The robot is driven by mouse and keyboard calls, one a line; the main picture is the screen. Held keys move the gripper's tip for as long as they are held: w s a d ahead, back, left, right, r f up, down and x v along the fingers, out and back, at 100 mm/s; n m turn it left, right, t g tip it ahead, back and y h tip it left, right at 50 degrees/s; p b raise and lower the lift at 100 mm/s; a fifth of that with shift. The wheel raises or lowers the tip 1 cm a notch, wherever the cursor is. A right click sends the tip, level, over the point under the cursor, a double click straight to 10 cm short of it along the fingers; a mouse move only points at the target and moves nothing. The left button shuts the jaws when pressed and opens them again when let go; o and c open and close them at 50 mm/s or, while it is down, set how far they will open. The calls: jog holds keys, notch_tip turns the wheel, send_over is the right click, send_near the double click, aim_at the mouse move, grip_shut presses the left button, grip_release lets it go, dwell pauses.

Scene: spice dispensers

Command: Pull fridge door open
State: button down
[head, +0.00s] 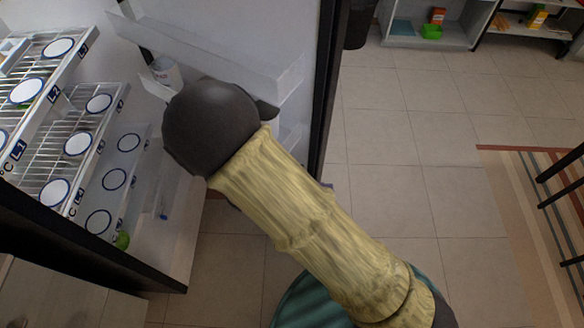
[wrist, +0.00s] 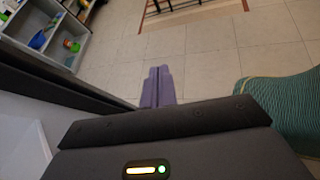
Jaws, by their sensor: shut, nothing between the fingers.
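The fridge door (head: 285,28) stands open in the head view, with its white inner face, clear bins and dark edge showing. The fridge (head: 95,258) is at the left, its inside open to view. My arm reaches across the door's lower part, and my dark wrist covers part of the bins. In the wrist view my gripper (wrist: 158,72) has its two purple fingers together with nothing between them. They point out over the floor, just right of the door's dark edge (wrist: 65,80). Contact between fingers and door cannot be told.
Wire shelves (head: 75,130) with round white discs fill the fridge. A white cup (head: 165,70) sits in a door bin. Beyond the door lies clear tiled floor (head: 390,150). Open shelving (head: 430,38) stands at the back, and a striped rug (head: 530,210) lies at the right.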

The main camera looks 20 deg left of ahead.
jog(key=s+a+f+n+t+y+b, duration=0.1)
jog(key=s+a+f+n+t+y, duration=0.1)
jog(key=a+n+t, duration=0.3)
jog(key=s+a+f+n+t+y+b, duration=0.2)
jog(key=a+f+n+t+y, duration=0.1)
jog(key=a, duration=0.6)
jog(key=f+n+t, duration=0.1)
jog(key=n+t, duration=0.1)
jog(key=shift+s+a+n+t+y, duration=0.2)
jog(key=shift+s+n+t+y, duration=0.1)
jog(key=shift+y, duration=0.1)
jog(key=shift+w, duration=0.15)
jog(key=x, duration=1.4)
jog(key=shift+f, duration=0.15)
jog(key=shift+d, duration=0.1)
